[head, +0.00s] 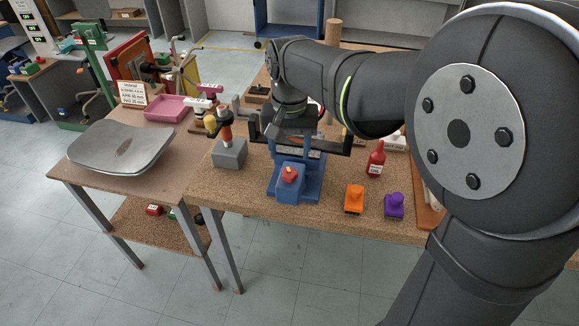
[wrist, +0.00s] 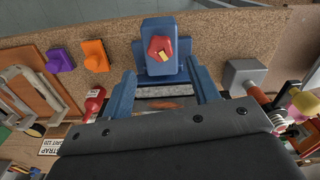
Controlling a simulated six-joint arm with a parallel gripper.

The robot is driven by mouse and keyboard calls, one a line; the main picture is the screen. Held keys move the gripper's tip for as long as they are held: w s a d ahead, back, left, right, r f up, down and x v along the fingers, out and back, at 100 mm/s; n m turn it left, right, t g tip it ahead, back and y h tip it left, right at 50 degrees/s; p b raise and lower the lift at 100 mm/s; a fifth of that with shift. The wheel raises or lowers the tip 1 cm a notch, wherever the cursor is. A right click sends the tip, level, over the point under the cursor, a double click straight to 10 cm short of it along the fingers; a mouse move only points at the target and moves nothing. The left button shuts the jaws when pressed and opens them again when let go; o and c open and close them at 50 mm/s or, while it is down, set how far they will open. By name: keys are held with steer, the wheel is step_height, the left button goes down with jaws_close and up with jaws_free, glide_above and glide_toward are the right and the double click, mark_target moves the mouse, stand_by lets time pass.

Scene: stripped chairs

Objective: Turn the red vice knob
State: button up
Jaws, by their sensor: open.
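The red vice knob (head: 290,174) is on the front face of the blue vice (head: 313,190), near the front edge of the workbench. In the wrist view the red knob (wrist: 161,49), with a small yellow mark, shows fully at the upper middle of the blue vice (wrist: 150,28). My gripper (head: 301,143) is open, its dark jaws spread wide above and behind the knob, apart from it.
A grey block (head: 230,153) with an upright red-and-copper tool stands left of the vice. A red bottle (head: 376,162), an orange stamp-like piece (head: 354,198) and a purple one (head: 394,205) stand to its right. A grey seat shell (head: 122,147) lies on the left table. The bench strip before the vice is narrow.

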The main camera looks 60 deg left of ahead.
mark_target(289, 172)
step_height(289, 172, down, 6)
steer(key=shift+f, duration=0.15)
steer(key=shift+c, duration=0.4)
steer(key=c, duration=0.9)
steer(key=shift+m, duration=0.3)
steer(key=m, duration=0.4)
steer(key=shift+m, duration=0.3)
steer(key=m, duration=0.5)
steer(key=shift+m, duration=0.3)
